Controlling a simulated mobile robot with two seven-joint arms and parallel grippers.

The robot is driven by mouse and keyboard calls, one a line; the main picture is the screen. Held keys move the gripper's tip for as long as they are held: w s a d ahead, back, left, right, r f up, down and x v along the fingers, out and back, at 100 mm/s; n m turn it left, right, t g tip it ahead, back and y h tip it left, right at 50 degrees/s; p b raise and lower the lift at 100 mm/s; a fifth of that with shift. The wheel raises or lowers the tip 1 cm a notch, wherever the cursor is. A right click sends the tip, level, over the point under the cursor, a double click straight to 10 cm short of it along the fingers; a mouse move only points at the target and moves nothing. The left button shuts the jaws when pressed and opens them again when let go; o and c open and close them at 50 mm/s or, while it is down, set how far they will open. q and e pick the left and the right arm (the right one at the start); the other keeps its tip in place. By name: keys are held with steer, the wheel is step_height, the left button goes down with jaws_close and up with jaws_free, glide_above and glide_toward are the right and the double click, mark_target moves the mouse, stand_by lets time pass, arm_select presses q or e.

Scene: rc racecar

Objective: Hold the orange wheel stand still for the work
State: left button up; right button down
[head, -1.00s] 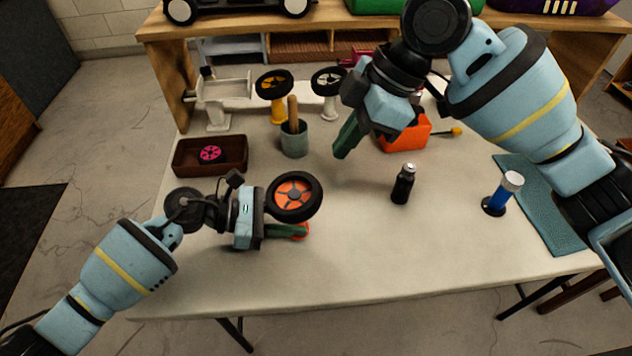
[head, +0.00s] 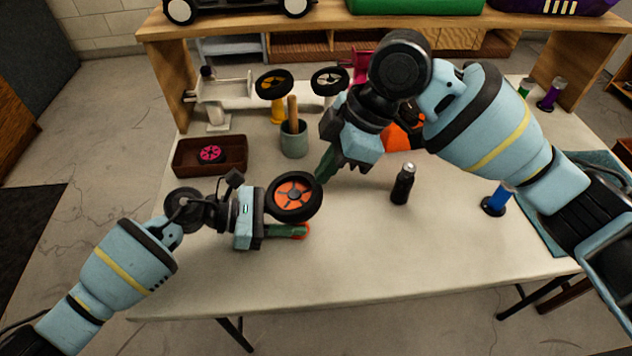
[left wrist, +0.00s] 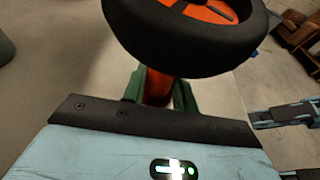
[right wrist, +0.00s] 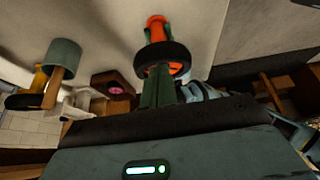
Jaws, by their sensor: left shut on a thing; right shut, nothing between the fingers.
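The orange wheel stand (head: 304,231) is on the table's left front part, bearing a black-tyred wheel (head: 293,186) with an orange hub. My left gripper (head: 287,231) is shut on the stand's post below the wheel. The left wrist view shows its green fingers either side of the orange post (left wrist: 158,86), under the tyre (left wrist: 190,48). My right gripper (head: 323,172) is shut and empty, its fingertips close to the wheel's upper right edge. In the right wrist view its fingers (right wrist: 158,75) overlap the wheel (right wrist: 166,54); I cannot tell whether they touch it.
A black bottle (head: 403,184) stands right of the wheel. Behind are a grey-green cup (head: 294,142), a brown tray (head: 188,164) with a pink wheel, and yellow and white wheel stands (head: 278,110). A blue-handled tool (head: 497,200) stands farther right. The front table is clear.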

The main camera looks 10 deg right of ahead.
steer(key=shift+a+f, duration=0.25)
steer(key=shift+f, duration=0.15)
steer(key=shift+f, duration=1.05)
steer(key=d, duration=0.1)
steer(key=d+r, duration=0.1)
steer(key=d, duration=0.1)
steer(key=v, duration=1.2)
arm_select(q)
steer(key=o, duration=1)
